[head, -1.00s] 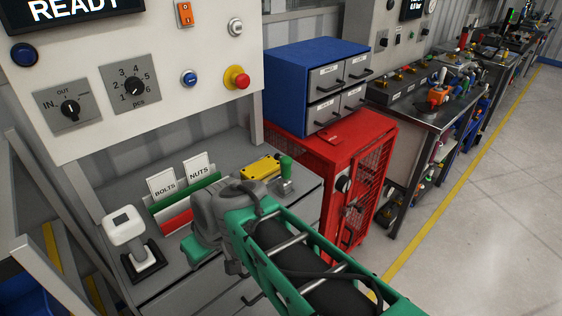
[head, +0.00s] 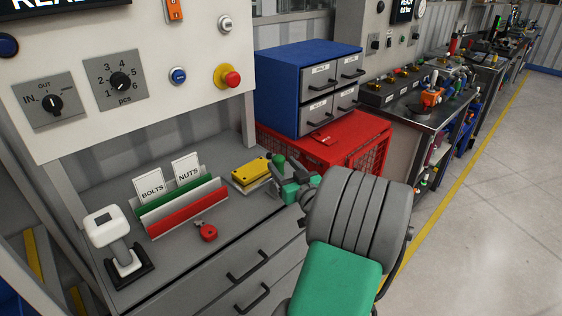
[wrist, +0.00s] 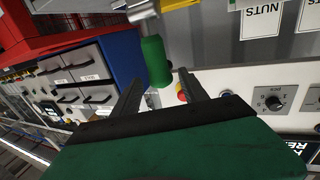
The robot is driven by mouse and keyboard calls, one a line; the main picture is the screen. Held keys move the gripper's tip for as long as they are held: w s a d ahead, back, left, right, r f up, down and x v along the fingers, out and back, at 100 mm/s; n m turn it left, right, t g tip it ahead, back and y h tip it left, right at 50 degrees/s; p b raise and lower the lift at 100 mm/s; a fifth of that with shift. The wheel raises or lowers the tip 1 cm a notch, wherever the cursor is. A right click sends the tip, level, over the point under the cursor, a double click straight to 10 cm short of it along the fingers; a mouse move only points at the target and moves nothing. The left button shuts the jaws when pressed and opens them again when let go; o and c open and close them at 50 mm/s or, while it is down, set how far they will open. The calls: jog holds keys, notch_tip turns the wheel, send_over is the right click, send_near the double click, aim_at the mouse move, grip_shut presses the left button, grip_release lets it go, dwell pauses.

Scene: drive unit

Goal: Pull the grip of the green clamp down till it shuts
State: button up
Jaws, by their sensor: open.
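The green clamp's grip (head: 278,162) stands upright near the right end of the grey bench, beside a yellow part. My gripper (head: 283,181) is close to it, coming from the right, with the fingers partly hidden. In the wrist view the green grip (wrist: 155,61) shows just ahead, with its end between my two spread fingertips (wrist: 160,77). The gripper is open and I see no finger closed on the grip. The clamp's metal base is only partly visible. I cannot tell whether a finger touches the grip.
The yellow part (head: 251,170) lies just left of the clamp. A rack with red and green sections (head: 188,212), a red padlock-like piece (head: 207,232) and a white-headed lever (head: 125,255) stand further left. A blue drawer cabinet (head: 280,88) on a red cage (head: 370,135) stands behind right.

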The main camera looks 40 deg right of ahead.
jog(key=shift+x, duration=0.95)
grip_shut()
dwell(0.6)
